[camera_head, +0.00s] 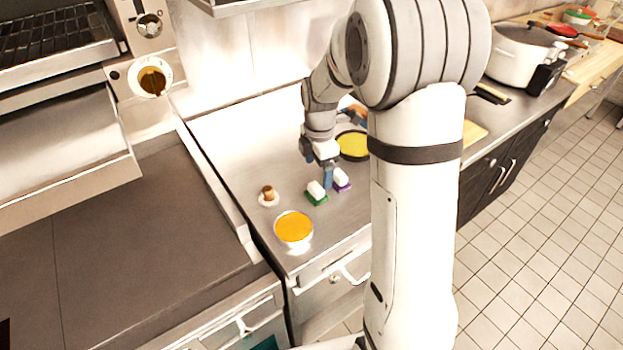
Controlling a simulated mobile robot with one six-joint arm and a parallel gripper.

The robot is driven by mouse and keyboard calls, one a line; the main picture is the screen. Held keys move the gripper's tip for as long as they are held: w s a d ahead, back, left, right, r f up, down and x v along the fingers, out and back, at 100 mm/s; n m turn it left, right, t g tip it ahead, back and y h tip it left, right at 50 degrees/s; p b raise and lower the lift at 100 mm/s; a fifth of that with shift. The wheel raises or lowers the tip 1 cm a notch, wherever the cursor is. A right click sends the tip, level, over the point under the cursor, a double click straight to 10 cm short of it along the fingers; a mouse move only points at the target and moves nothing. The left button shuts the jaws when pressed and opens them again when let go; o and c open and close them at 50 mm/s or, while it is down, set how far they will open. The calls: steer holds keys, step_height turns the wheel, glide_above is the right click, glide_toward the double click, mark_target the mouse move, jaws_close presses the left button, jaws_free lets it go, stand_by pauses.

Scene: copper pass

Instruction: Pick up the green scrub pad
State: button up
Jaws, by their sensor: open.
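The green scrub pad (317,199) lies on the steel counter, with a white block-like part (316,188) on top of it. A similar purple pad (343,186) with a white top sits just to its right. My gripper (327,180) is open and points down at the two pads, its blue-grey fingertip showing between them in the picture. I cannot tell whether it touches either one. My arm hides part of the counter behind and to the right.
A bowl with orange contents (294,228) stands in front of the green pad, left of it. A yellow round pan (353,145) lies behind. The counter's back left is clear.

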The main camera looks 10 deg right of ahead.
mark_target(316, 186)
steer(key=shift+w+f+n, duration=0.8)
steer(key=shift+f+n, duration=0.1)
steer(key=shift+f, duration=0.1)
steer(key=shift+w+f, duration=0.1)
steer(key=shift+f, duration=0.3)
steer(key=shift+f+p, duration=1.2)
steer(key=shift+f, duration=2.4)
steer(key=shift+c, duration=0.5)
steer(key=c, duration=1)
step_height(316, 186, up, 10)
steer(key=shift+r+b, duration=0.1)
steer(key=shift+b, duration=0.95)
